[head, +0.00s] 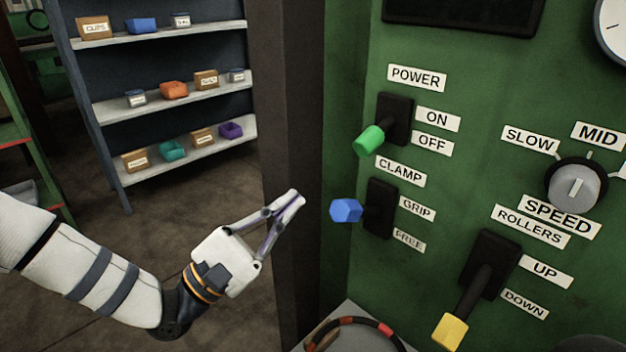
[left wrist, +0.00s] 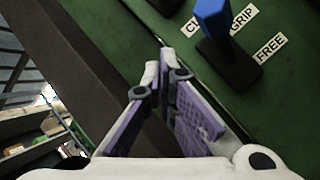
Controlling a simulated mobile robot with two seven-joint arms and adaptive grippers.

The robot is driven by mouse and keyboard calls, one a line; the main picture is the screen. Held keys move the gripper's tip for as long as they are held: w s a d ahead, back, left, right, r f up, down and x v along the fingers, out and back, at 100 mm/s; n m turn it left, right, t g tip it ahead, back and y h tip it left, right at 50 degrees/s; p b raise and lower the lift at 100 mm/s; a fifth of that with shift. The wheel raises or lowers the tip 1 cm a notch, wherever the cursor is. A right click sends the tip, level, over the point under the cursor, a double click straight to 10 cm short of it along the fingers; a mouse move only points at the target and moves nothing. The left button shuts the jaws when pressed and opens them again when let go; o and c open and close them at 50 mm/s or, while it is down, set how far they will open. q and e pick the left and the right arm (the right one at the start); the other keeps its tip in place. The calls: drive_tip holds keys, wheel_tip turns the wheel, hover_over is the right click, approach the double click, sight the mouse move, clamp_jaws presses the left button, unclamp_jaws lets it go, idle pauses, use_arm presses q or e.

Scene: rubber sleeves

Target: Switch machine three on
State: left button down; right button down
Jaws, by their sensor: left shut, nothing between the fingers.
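The green machine panel (head: 455,110) fills the right of the head view; no machine number shows. Its POWER lever has a green knob (head: 369,140) on a black plate (head: 398,115), beside ON and OFF labels. The knob hangs down and outward, level with OFF. My left gripper (head: 298,197) is shut and empty, left of the panel and lower than the green knob. In the left wrist view its fingertips (left wrist: 160,70) meet, apart from the panel. My right gripper is not in view.
Close right of my left gripper, the CLAMP lever's blue knob (head: 346,210) sticks out; it also shows in the wrist view (left wrist: 212,20). The yellow ROLLERS lever (head: 450,331) points down. A speed dial (head: 577,186) is at right. Shelves with bins (head: 170,110) stand behind, left.

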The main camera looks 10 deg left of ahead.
sight(378, 134)
use_arm(q)
drive_tip(key=w+d+r+p, duration=0.2)
drive_tip(key=d+r, duration=0.5)
drive_tip(key=shift+w+d, duration=0.2)
drive_tip(key=shift+w, duration=0.1)
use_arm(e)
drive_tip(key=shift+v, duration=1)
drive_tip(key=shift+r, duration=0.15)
